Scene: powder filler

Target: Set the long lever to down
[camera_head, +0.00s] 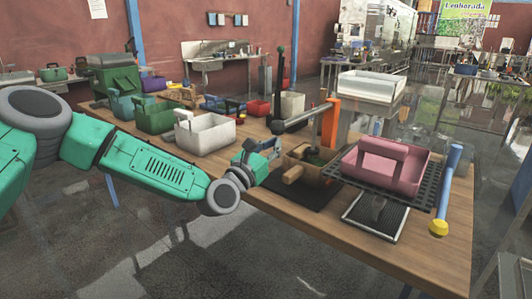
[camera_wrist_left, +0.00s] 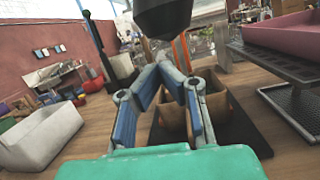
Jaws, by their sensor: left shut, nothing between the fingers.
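A long lever, a grey rod (camera_head: 305,117) with a dark rounded knob (camera_head: 277,127), reaches left from an orange upright (camera_head: 331,122) and slopes down slightly toward the knob. I take it for the task's lever. My left gripper (camera_head: 275,145) is shut and empty, close below the knob in the head view. In the left wrist view the dark knob (camera_wrist_left: 160,16) is large, just beyond and above the fingertips (camera_wrist_left: 172,70). I cannot tell whether they touch. My right gripper is not in view.
A wooden box (camera_head: 310,170) stands under the lever. A pink bin (camera_head: 385,165) sits on a black perforated tray to the right, near a blue handle (camera_head: 449,180) with a yellow end. A white bin (camera_head: 204,132) and several coloured bins stand left. A dark post (camera_head: 280,80) rises behind.

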